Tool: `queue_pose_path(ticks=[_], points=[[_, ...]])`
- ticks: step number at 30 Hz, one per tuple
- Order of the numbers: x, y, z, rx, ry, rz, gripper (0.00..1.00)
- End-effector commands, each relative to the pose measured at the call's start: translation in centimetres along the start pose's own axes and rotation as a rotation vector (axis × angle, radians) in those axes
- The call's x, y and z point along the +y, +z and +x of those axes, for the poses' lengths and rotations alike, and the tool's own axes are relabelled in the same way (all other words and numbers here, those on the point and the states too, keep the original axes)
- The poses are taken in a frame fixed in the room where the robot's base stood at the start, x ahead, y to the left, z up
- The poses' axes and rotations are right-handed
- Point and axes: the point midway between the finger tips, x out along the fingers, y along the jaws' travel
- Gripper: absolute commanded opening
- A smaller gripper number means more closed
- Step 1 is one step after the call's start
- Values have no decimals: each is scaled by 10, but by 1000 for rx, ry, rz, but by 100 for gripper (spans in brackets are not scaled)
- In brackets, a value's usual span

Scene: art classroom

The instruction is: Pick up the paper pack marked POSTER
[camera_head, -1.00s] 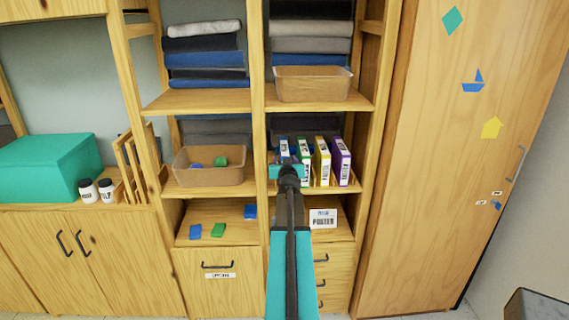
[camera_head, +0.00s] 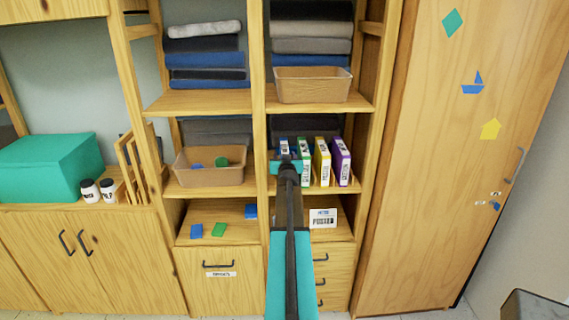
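Several upright paper packs stand in a row on the middle right shelf: a blue one (camera_head: 284,146), a green one (camera_head: 304,158), a yellow one (camera_head: 322,162) and a purple one (camera_head: 341,162). Their spine lettering is too small to read surely. A white label or pack (camera_head: 323,218) on the shelf below bears dark lettering that looks like POSTER. My gripper (camera_head: 286,158) is at the row's left end, in front of the blue pack and hiding its lower part. I see it from behind, so its fingers and any contact are hidden.
Another bin (camera_head: 312,85) is above the packs. Shelf posts (camera_head: 258,130) flank the bay. A tall cabinet (camera_head: 450,170) stands at the right and a teal box (camera_head: 50,165) at the left.

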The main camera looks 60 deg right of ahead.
Motion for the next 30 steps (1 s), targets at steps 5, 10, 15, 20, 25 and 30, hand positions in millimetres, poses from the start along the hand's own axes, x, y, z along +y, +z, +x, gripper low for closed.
queue_pose_path(ticks=[5,10,15,20,25,30], points=[[0,0,0,0,0,0,50],[0,0,0,0,0,0,50],[0,0,0,0,0,0,31],[0,0,0,0,0,0,4],[0,-2,0,4,1,0,0],[1,-2,0,4,3,0,0]])
